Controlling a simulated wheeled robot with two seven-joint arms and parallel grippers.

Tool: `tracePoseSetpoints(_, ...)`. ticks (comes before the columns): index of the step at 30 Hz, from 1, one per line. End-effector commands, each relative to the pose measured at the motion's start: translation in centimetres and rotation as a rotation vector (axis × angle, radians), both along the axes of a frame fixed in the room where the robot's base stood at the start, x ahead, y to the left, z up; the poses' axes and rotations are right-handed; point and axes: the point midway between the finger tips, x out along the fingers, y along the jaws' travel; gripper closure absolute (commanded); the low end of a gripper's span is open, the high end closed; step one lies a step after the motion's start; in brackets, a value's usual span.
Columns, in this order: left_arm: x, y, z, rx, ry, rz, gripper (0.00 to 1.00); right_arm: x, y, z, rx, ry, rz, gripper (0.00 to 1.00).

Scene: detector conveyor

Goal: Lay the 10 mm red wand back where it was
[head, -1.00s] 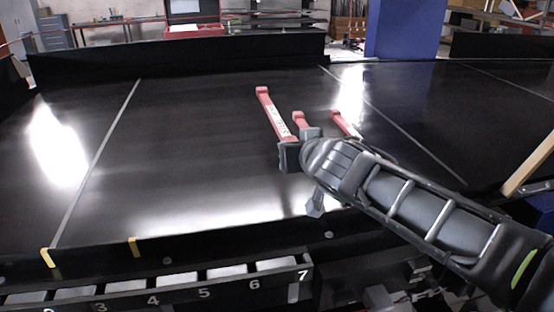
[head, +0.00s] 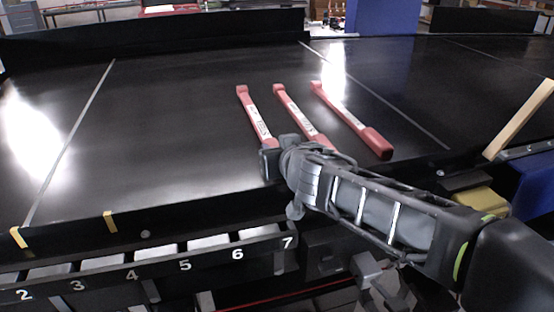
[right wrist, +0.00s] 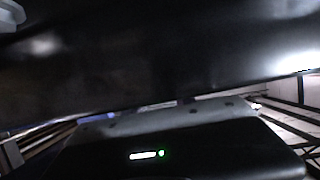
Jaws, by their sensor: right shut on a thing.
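Three red wands with white label strips show side by side over the black conveyor (head: 160,140) in the head view. My right gripper (head: 274,158) is shut on the near end of the left wand (head: 255,118). That wand points away from me, its far end level in the picture with the other two. I cannot tell whether it touches the belt. The middle wand (head: 296,114) is partly hidden by my gripper at its near end. The right wand (head: 345,115) is fully visible. The label sizes are too small to read. My left gripper is not in view.
A row of numbered bins (head: 185,255) runs along the conveyor's near edge. A pale wooden bar (head: 519,119) slants at the right. A low black wall (head: 150,35) bounds the far side. The belt left of the wands is clear.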

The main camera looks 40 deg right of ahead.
Motion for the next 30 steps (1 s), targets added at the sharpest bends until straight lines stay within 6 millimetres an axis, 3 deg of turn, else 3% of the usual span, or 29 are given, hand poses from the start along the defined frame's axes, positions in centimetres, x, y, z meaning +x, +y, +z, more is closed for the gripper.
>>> tracePoseSetpoints(2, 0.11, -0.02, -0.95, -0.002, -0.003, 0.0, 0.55, 0.01, -0.01, -1.31, -0.001, 0.0, 0.0, 1.0)
tracePoseSetpoints(10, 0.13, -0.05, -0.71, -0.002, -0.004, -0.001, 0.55, 0.02, 0.03, -1.21, 0.0, -0.001, 0.002, 1.0)
tracePoseSetpoints(11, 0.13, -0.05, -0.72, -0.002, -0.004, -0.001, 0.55, 0.0, 0.03, -1.3, 0.001, 0.001, 0.001, 0.67)
tracePoseSetpoints(18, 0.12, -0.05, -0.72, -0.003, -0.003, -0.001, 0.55, 0.01, 0.02, -1.28, 0.002, 0.001, 0.001, 0.48)
tracePoseSetpoints(30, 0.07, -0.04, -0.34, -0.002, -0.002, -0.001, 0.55, -0.62, 0.23, -0.77, 0.001, -0.001, 0.0, 0.48)
